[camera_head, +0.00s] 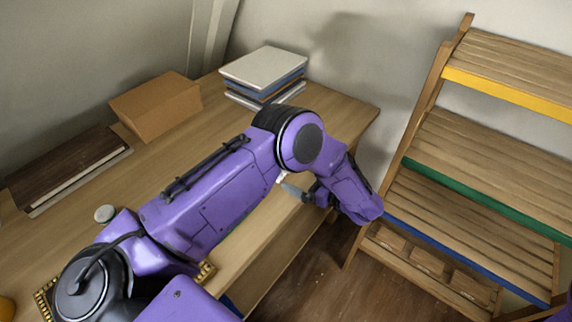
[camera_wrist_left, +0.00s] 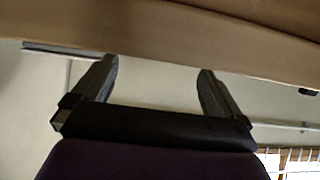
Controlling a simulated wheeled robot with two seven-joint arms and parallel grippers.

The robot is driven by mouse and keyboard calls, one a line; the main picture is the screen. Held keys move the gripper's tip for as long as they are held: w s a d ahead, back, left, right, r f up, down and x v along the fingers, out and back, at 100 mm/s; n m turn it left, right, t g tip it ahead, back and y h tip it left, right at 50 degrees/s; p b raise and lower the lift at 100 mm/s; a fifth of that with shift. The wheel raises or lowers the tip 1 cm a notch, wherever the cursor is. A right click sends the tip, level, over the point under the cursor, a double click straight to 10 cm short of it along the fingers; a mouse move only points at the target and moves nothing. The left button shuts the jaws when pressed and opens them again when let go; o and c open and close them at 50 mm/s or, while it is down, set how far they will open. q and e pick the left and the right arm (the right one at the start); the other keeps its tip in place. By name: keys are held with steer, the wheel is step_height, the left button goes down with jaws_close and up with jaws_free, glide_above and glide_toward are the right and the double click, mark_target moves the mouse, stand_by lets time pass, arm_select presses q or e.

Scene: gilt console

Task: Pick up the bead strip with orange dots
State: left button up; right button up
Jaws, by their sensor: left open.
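I cannot make out any bead strip with orange dots in either view. My left arm covers much of the desk. Gold beaded edging (camera_head: 206,271) shows beside my left arm at the desk's front, and similar edging shows at the lower left; I cannot tell whether they are one thing. My left gripper (camera_head: 291,190) is near the desk's front edge, mostly hidden by its own arm. In the left wrist view the left gripper (camera_wrist_left: 157,84) has its fingers apart, with nothing between them but pale background. My right gripper is out of view.
The wooden desk (camera_head: 325,108) holds a cardboard box (camera_head: 155,108), a book stack (camera_head: 264,70), a dark brown book (camera_head: 65,165) and a small pale round object (camera_head: 104,213). A slatted shelf unit (camera_head: 470,150) stands right. Bare floor (camera_head: 305,270) lies between.

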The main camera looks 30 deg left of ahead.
arm_select(q)
steer(key=shift+s+a+r+p, duration=0.2)
steer(key=shift+s+a+p, duration=0.1)
steer(key=shift+a, duration=0.3)
steer(key=shift+s+a+r+p, duration=0.15)
steer(key=shift+s+a, duration=0.15)
steer(key=shift+a, duration=0.3)
steer(key=a, duration=0.1)
steer(key=w+a+f+p, duration=0.1)
steer(key=a+p, duration=0.1)
steer(key=a, duration=0.1)
steer(key=shift+w+f, duration=0.2)
steer(key=shift+a, duration=0.3)
steer(key=shift+s, duration=0.25)
steer(key=shift+w+d, duration=0.1)
steer(key=c, duration=1)
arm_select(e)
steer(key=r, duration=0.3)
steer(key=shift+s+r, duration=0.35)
